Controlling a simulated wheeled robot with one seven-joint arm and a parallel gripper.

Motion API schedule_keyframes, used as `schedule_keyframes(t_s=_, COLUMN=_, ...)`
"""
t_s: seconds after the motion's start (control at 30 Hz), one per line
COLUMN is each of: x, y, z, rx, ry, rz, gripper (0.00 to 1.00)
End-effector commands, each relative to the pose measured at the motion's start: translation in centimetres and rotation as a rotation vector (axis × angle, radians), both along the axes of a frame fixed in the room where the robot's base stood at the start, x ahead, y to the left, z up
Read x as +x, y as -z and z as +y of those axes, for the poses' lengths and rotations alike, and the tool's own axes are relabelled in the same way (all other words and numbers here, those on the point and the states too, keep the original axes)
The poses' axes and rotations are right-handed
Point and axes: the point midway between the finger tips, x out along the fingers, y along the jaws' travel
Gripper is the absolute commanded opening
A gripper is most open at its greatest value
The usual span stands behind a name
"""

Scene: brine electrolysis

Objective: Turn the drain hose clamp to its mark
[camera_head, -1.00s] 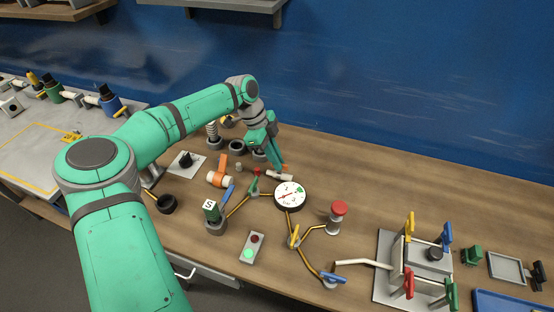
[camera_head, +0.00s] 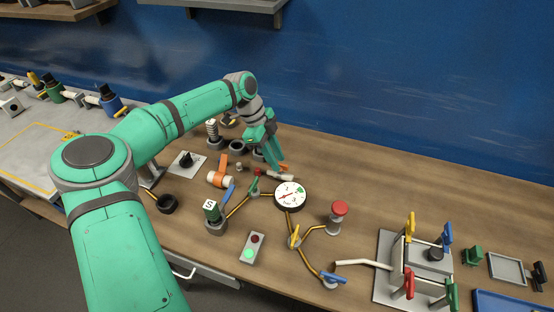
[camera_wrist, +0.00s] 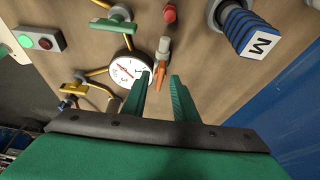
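A small orange lever (camera_head: 283,167) with a white hose piece (camera_head: 281,175) lies behind the round dial; it looks like the drain hose clamp. In the wrist view the orange lever (camera_wrist: 161,74) points toward me, with the white piece (camera_wrist: 164,46) at its far end. My gripper (camera_wrist: 159,78) is open, one green finger on each side of the lever's near end. I cannot tell whether either finger touches it. In the head view my gripper (camera_head: 277,160) is right beside the lever and hides part of that area. No mark for the clamp is clearly visible.
The round dial (camera_head: 290,195) stands close to the fingers. A green-handled valve (camera_head: 254,183) and a larger orange clamp (camera_head: 218,173) are to the left. A red-topped post (camera_head: 338,211) is to the right.

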Motion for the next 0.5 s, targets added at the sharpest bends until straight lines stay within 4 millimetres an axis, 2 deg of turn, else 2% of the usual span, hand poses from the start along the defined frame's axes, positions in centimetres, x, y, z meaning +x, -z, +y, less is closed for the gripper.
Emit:
schedule_keyframes(t_s=0.3, x=0.7, y=-5.4, z=2.2, rx=0.001, ry=-0.002, rz=-0.003, gripper=0.27)
schedule_keyframes(t_s=0.5, x=1.0, y=-8.0, z=3.2, rx=0.0, ry=-0.002, rz=-0.003, gripper=0.27)
